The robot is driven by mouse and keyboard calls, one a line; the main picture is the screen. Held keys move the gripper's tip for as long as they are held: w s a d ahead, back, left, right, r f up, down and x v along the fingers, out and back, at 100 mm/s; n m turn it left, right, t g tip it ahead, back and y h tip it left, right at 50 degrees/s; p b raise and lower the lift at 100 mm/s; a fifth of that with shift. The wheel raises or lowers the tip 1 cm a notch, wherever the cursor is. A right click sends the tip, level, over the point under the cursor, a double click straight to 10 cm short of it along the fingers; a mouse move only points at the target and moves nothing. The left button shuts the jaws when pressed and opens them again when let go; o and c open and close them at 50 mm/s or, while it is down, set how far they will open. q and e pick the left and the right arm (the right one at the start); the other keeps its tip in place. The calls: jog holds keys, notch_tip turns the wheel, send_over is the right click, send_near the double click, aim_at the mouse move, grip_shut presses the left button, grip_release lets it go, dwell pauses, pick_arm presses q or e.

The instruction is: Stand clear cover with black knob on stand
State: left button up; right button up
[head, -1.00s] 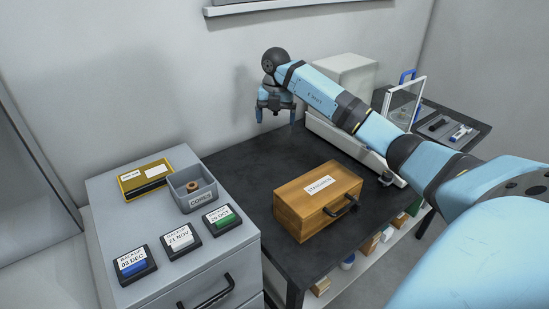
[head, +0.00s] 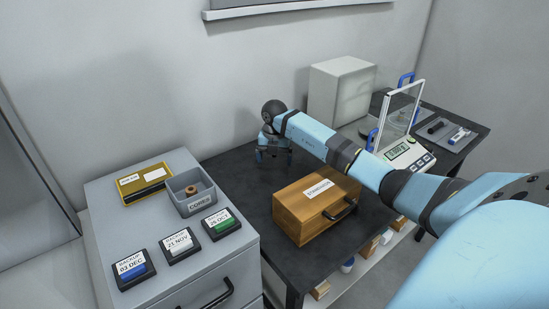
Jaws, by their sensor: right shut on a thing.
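My right gripper (head: 273,157) hangs low over the dark table (head: 240,165), behind the wooden box. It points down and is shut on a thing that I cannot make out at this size. I cannot tell if the held thing touches the table. I cannot make out a clear cover with a black knob or its stand anywhere. My left gripper is not in view.
The wooden box (head: 308,212) stands in front of my right gripper. A balance (head: 408,155) with glass panes and blue handles is at the right, by a white block (head: 338,90). A grey cabinet (head: 105,205) at the left bears a grey bin (head: 197,204), a yellow tray (head: 130,189) and several labelled cartridges.

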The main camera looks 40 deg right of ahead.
jog(key=o, duration=0.6)
jog(key=shift+f, duration=0.1)
jog(key=shift+o, duration=0.2)
notch_tip(320, 180, up, 12)
jog(key=shift+r, duration=0.2)
jog(key=shift+f, duration=0.1)
